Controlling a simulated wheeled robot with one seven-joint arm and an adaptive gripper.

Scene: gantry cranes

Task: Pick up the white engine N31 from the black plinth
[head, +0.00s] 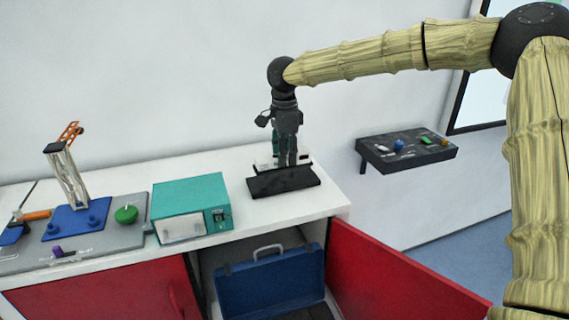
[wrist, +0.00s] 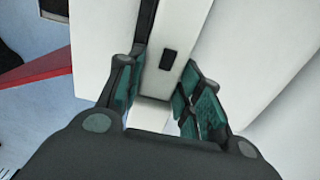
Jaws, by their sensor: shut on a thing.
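The white engine N31 (head: 264,164) is at the black plinth (head: 285,182) on the white counter, mostly hidden behind my gripper. My gripper (head: 287,161) points down over it and is shut on it. In the wrist view the white engine (wrist: 161,84), with a small dark window, lies between the teal finger pads of my gripper (wrist: 160,76). I cannot tell whether the engine touches the plinth or is just above it. Its label cannot be read.
A teal box (head: 188,200) stands left of the plinth. Further left is a grey board with a blue base (head: 76,222) and a small crane. A dark wall shelf (head: 407,150) holds small coloured pieces at right. Below, a red door (head: 390,270) hangs open beside a blue case (head: 270,285).

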